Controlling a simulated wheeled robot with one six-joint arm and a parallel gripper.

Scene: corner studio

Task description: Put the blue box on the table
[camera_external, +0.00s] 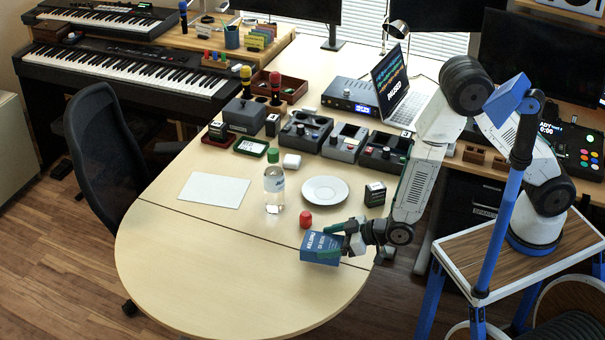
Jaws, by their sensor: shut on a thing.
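The blue box (320,248) has pale lettering on it and is at the right part of the light wooden table (220,285), near its right edge. My gripper (338,236) reaches in from the right and is shut on the box, with its green-tipped fingers at the box's right side. The box is low over or on the tabletop; I cannot tell whether its underside touches. Part of its right side is hidden by the fingers.
A red cap-like object (306,219) stands just behind the box. A white saucer (325,191), a clear bottle (274,188) and a small black box (375,194) are farther back. A white sheet (214,190) lies left. The table's rounded front is clear.

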